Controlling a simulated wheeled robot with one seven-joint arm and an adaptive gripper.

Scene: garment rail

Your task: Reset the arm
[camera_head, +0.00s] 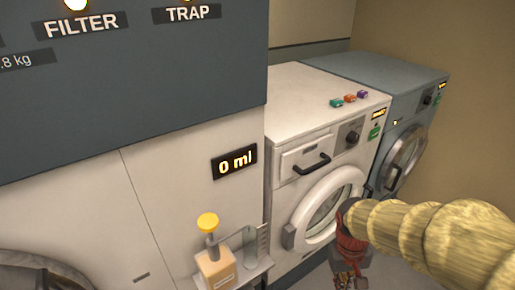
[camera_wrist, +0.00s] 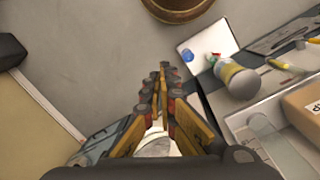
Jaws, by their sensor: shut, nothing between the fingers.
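My arm, in ribbed yellow covering, reaches in from the right edge of the head view. My gripper (camera_head: 348,278) hangs at its end, pointing down, in front of the white washing machine (camera_head: 330,120) and overlapping the edge of its round door. In the wrist view, my gripper (camera_wrist: 163,72) has its orange and dark fingers together, with nothing between them. The fingers are over grey floor, apart from the things around.
A beige pump bottle (camera_head: 215,268) with a yellow top stands on a small shelf beside a clear measuring cup (camera_head: 250,245). A grey machine (camera_head: 385,75) stands behind at right. A round brown container (camera_wrist: 178,8) is at the wrist view's top.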

